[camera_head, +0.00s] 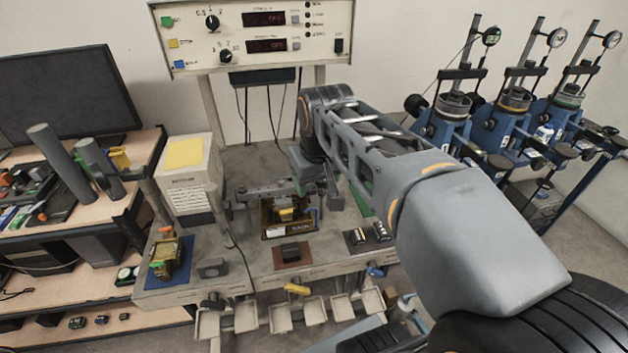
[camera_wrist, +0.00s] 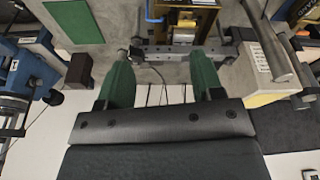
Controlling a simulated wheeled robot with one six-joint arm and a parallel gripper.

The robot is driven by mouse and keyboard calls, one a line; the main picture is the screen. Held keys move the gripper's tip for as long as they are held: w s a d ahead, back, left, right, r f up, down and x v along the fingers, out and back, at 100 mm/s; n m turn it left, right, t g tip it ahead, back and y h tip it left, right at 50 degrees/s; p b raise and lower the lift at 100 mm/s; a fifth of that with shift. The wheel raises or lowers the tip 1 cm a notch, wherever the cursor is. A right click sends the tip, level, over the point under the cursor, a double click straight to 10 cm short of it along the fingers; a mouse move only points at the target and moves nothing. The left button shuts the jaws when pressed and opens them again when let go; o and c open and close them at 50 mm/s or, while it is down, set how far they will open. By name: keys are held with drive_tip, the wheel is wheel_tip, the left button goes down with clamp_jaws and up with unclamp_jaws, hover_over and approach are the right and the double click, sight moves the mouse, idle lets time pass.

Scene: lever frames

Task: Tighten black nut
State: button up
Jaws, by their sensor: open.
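My gripper (camera_wrist: 162,54) shows in the wrist view with its two green fingers spread wide apart and nothing held between them. A grey metal bar (camera_wrist: 180,49) with knobs and fittings lies across the view just beyond the fingertips. Whether the fingers touch it cannot be told. I cannot pick out a black nut for certain among the dark fittings.
A control panel (camera_head: 264,36) stands above the bench (camera_head: 250,262). A white box with a yellow top (camera_head: 190,172) is left of the bar. A green plate (camera_wrist: 73,22) lies on the bench. Blue test stands (camera_head: 440,130) are at the right, a monitor (camera_head: 62,95) at the left.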

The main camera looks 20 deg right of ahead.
drive_tip(key=w+d+r+g+b, duration=0.35)
drive_tip(key=w+d, duration=0.25)
drive_tip(key=w, duration=0.3)
drive_tip(key=shift+n+t, duration=0.3)
drive_tip(key=shift+t, duration=0.05)
drive_tip(key=f, duration=1.2)
drive_tip(key=shift+w+d+f+b, duration=0.2)
drive_tip(key=shift+d+f+b, duration=0.05)
drive_tip(key=shift+f+b, duration=0.1)
drive_tip(key=c, duration=0.9)
